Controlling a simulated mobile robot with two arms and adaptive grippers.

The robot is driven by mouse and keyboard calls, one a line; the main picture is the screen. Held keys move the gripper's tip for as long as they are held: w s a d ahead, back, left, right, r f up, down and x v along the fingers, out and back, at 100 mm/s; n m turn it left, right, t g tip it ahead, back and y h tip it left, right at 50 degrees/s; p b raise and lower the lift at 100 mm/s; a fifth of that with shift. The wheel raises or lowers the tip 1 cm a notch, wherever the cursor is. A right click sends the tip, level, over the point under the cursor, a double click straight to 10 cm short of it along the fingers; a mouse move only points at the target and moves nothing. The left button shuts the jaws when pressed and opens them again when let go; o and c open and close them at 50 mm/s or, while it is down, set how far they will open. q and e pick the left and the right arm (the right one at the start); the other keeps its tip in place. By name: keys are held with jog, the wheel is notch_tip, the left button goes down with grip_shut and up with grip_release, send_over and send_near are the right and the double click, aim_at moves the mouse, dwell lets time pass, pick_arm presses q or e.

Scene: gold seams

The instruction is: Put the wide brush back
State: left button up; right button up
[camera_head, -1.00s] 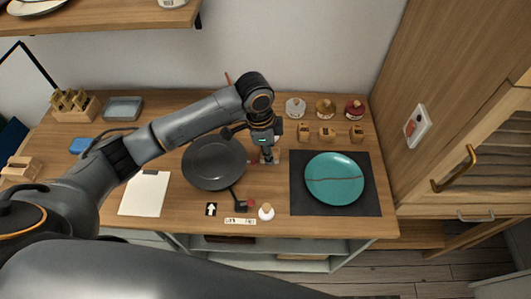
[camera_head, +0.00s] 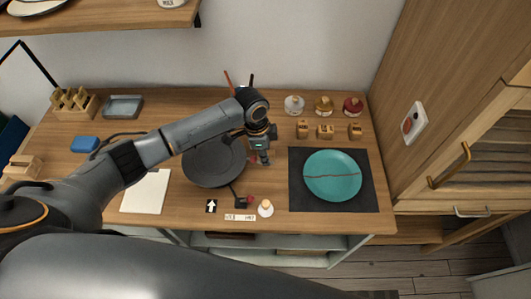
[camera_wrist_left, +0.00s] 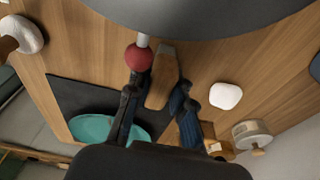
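My left gripper (camera_head: 264,158) is low over the counter, between the dark pan and the black mat. In the left wrist view, a wooden piece that looks like the wide brush's handle (camera_wrist_left: 163,75) sits between the fingers (camera_wrist_left: 160,92), which look closed against its sides. The bristles are hidden. A red ball on a pale stem (camera_wrist_left: 137,57) is beside the left finger. Upright stick tips (camera_head: 228,80) show behind my left arm; what holds them is hidden. My right gripper is not in view.
The dark pan (camera_head: 205,172) is left of the gripper. The teal plate (camera_head: 333,185) with a seam lies on the black mat (camera_head: 300,203) at right. Jars (camera_head: 293,106) and wooden blocks (camera_head: 325,132) stand behind.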

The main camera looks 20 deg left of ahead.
pick_arm(q)
jog(key=o, duration=0.4)
jog(key=r, duration=0.4)
jog(key=a+r+b, duration=0.1)
jog(key=r, duration=0.7)
jog(key=shift+s+a+r+b, duration=0.1)
jog(key=shift+s+a+b, duration=0.15)
jog(key=shift+a+b, duration=0.15)
